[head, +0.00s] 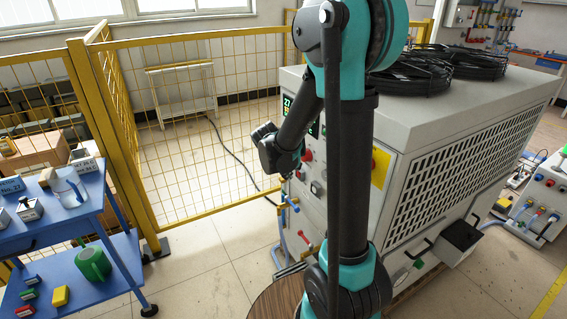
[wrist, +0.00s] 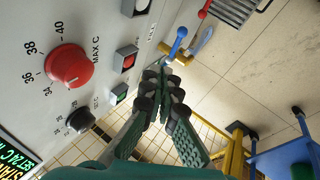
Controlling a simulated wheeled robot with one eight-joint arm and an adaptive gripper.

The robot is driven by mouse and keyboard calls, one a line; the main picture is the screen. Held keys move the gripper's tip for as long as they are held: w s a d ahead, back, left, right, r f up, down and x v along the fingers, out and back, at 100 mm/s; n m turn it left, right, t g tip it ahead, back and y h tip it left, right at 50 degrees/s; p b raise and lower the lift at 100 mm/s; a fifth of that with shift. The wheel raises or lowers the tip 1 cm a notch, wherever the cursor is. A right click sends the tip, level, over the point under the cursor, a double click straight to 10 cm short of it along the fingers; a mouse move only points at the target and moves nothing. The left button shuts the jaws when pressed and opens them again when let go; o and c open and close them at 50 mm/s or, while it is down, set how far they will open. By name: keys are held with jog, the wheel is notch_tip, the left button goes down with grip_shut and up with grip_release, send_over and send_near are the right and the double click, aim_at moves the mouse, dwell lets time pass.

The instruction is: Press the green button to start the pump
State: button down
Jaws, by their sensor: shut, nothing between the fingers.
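The green button (wrist: 122,95) is a small square on the grey machine panel in the wrist view, below a red square button (wrist: 128,60) in that picture. My gripper (wrist: 163,76) is shut and empty, its dark fingertips together. In that picture the fingertips lie to the right of the green button and appear apart from the panel. In the head view the panel is on the left face of the large grey machine (head: 450,165); my arm covers part of it, and I cannot make out the green button or the fingertips there.
A large red knob (wrist: 68,67) and a black knob (wrist: 80,120) sit beside the buttons. A blue-handled valve (wrist: 177,42) projects near the fingertips. A yellow mesh fence (head: 200,130) stands behind, and a blue cart (head: 60,228) at left. The floor between is clear.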

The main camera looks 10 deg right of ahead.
jog(key=w+a+f+n+t+h, duration=0.1)
jog(key=w+a+f, duration=0.3)
jog(key=w, duration=0.4)
jog(key=w+a+f+n+t+h, duration=0.1)
jog(key=w+a+f+n+h, duration=0.1)
jog(key=w+a, duration=0.3)
jog(key=w+f+n, duration=0.1)
jog(key=w, duration=0.3)
jog(key=shift+f+n, duration=0.35)
jog(key=shift+n, duration=0.05)
jog(key=shift+d, duration=0.15)
jog(key=w+d, duration=0.2)
jog(key=d, duration=0.6)
jog(key=shift+w, duration=0.3)
jog(key=shift+d, duration=0.2)
dwell(0.4)
jog(key=shift+w+d, duration=0.15)
jog(key=shift+d, duration=0.15)
jog(key=shift+w+d, duration=0.15)
jog(key=shift+d, duration=0.35)
dwell(0.9)
jog(key=shift+a, duration=0.15)
jog(key=shift+s+a, duration=0.3)
jog(key=shift+a, duration=0.4)
